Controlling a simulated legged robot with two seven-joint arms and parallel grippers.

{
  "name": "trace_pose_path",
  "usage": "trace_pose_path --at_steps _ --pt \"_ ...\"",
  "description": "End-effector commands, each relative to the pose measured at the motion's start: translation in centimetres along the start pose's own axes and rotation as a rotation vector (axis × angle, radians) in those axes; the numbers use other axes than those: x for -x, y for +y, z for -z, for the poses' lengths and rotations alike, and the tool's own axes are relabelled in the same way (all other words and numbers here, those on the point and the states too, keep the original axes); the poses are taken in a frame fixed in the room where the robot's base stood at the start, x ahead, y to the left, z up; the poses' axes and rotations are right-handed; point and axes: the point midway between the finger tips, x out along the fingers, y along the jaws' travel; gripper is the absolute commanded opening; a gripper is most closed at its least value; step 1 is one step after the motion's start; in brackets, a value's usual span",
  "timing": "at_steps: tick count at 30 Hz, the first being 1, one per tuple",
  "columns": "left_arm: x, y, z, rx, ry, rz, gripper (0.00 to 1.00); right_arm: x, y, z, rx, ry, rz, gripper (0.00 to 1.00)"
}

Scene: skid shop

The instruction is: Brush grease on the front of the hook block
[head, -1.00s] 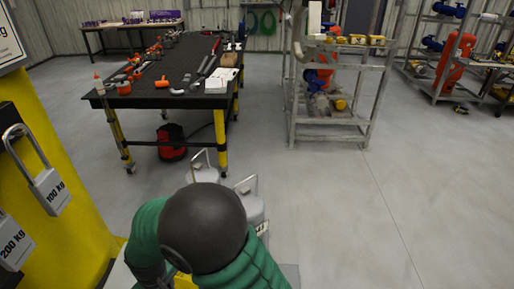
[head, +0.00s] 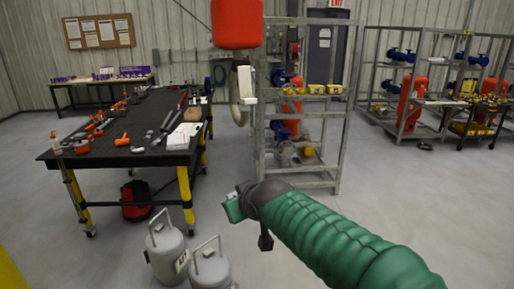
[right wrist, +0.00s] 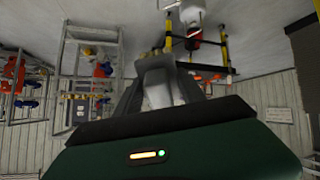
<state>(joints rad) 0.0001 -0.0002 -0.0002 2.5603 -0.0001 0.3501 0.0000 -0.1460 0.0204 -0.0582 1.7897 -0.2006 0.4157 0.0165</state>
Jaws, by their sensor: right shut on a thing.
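The hook block hangs at the top middle of the head view. Its red body (head: 236,24) is cut off by the top edge, and a grey curved hook (head: 237,105) with a pale latch hangs below it. My right gripper (head: 231,197) is below the hook, clearly apart from it, at the end of my green-sleeved arm. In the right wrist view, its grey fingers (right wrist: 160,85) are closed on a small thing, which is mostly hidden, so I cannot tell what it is. No brush or grease can be made out clearly. My left gripper is not in view.
A black-topped workbench (head: 90,158) with orange fittings and tools stands left. A metal rack (head: 338,130) with pumps stands behind the hook.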

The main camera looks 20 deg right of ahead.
Motion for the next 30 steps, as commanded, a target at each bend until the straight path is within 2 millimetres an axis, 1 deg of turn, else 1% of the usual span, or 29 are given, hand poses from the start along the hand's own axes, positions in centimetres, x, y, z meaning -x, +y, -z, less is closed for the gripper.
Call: trace_pose_path --at_steps 1,2,3,5,6,8,9,11,12,15,18,21,23,26,30 --pt "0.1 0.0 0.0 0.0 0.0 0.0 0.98 2.1 0.7 3.0 0.007 0.087 -0.012 0.14" --pt "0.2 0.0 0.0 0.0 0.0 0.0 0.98 3.4 1.1 4.7 0.012 0.141 -0.018 0.14" --pt "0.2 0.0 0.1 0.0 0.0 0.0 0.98 5.1 1.6 6.9 0.019 0.21 -0.027 0.14" --pt "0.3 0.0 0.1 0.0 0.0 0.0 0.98 8.0 2.3 10.1 0.027 0.307 -0.039 0.14" --pt "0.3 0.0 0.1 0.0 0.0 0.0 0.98 10.0 2.6 12.1 0.03 0.369 -0.046 0.14" --pt "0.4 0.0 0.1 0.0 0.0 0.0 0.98 13.3 3.2 14.8 0.036 0.455 -0.057 0.14" --pt "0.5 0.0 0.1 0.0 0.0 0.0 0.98 15.6 3.5 16.6 0.038 0.509 -0.064 0.14" --pt "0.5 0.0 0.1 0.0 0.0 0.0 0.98 19.1 4.1 18.9 0.041 0.581 -0.074 0.14" --pt "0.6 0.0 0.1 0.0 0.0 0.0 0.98 21.3 4.4 20.2 0.041 0.622 -0.08 0.14" --pt "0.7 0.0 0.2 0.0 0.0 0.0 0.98 26.2 5.0 22.7 0.042 0.698 -0.093 0.14" --pt "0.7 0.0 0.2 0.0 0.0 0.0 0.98 29.5 5.5 24.0 0.043 0.74 -0.103 0.14" --pt "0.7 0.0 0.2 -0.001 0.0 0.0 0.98 31.1 5.7 24.6 0.044 0.759 -0.107 0.14" --pt "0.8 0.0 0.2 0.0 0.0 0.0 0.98 31.3 5.7 24.8 0.044 0.762 -0.107 0.14" --pt "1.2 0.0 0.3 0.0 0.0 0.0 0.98 30.9 5.8 25.2 0.044 0.761 -0.107 0.14" --pt "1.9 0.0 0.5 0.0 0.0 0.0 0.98 29.8 5.9 26.1 0.044 0.76 -0.106 0.14"
